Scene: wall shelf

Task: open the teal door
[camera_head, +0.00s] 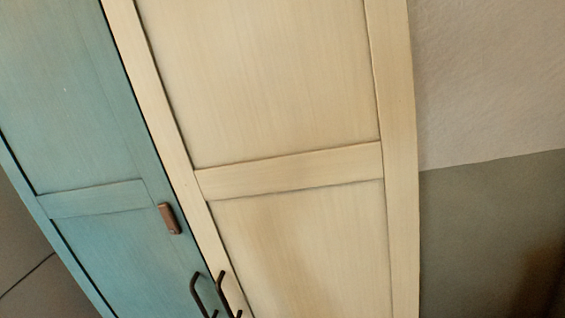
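The teal door (78,100) fills the left side of the tilted picture. It looks shut, its right edge along the cream door. A dark bar handle (197,295) is on the teal door near the bottom of the picture, partly cut off by the frame edge. A small brown block (169,218) sits on the teal door above that handle, near its right edge. My gripper does not show in this view.
A cream door (265,80) stands right of the teal door and looks shut. It has its own dark handle (223,290) beside the teal door's handle. A wall (490,80), pale above and grey-green below, lies to the right.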

